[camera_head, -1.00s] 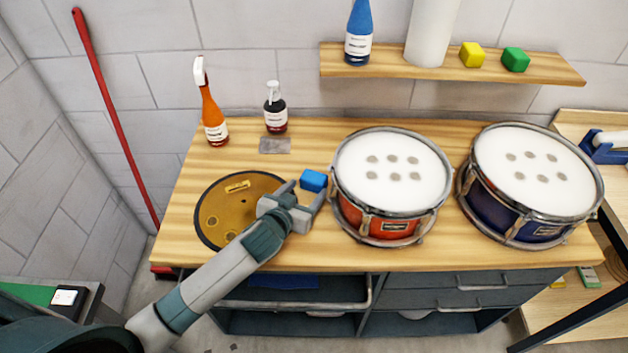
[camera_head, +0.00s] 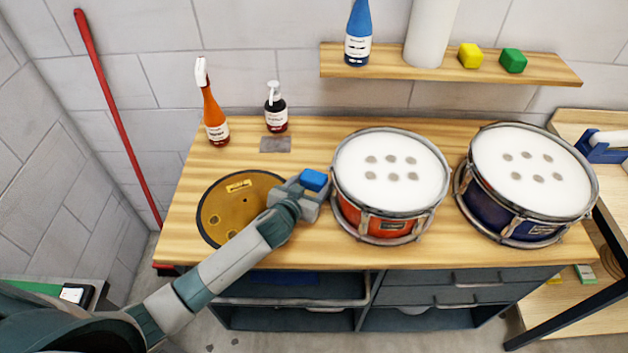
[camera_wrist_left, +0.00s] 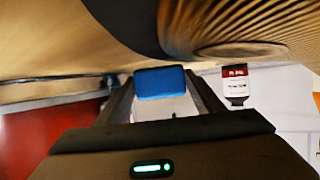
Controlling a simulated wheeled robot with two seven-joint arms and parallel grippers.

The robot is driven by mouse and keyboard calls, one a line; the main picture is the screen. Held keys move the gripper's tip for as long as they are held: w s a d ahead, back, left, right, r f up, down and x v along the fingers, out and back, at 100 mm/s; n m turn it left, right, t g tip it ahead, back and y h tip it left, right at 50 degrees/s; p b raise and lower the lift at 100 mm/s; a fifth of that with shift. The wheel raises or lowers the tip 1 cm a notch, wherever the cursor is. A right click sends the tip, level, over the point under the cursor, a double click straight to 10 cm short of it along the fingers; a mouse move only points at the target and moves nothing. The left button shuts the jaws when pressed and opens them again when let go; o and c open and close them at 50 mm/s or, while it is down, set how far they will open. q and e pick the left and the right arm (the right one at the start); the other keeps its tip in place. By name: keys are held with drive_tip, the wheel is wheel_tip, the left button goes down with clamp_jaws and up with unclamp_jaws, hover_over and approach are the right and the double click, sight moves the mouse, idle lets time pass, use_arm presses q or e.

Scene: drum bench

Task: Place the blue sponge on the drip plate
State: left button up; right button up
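The blue sponge (camera_head: 314,180) is a small blue block just left of the red drum. My left gripper (camera_head: 312,188) is at the sponge, with one finger on each side. In the left wrist view the sponge (camera_wrist_left: 160,82) fills the space between the fingertips, which appear to touch its sides. Whether it is clear of the bench top cannot be told. The drip plate (camera_head: 275,145) appears to be the small flat grey square at the back of the bench, in front of the dark pump bottle. It is bare. My right gripper is not in view.
A brown cymbal-like disc (camera_head: 225,215) lies left of my gripper. The red drum (camera_head: 380,215) stands close on its right, the blue drum (camera_head: 520,215) further right. An orange spray bottle (camera_head: 213,120) and the dark pump bottle (camera_head: 276,112) stand at the back.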

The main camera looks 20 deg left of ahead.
use_arm(q)
drive_tip(key=c, duration=0.7)
drive_tip(key=shift+r, duration=0.15)
drive_tip(key=shift+r+b, duration=2)
drive_tip(key=shift+r, duration=6.9)
wheel_tip(320, 180, up, 9)
drive_tip(key=n+y+b, duration=0.1)
drive_tip(key=b, duration=0.5)
hover_over(312, 180)
drive_tip(key=s+a, duration=0.1)
drive_tip(key=s, duration=0.3)
drive_tip(key=shift+s+a+r, duration=0.15)
drive_tip(key=shift+a+r, duration=0.05)
drive_tip(key=shift+r, duration=0.05)
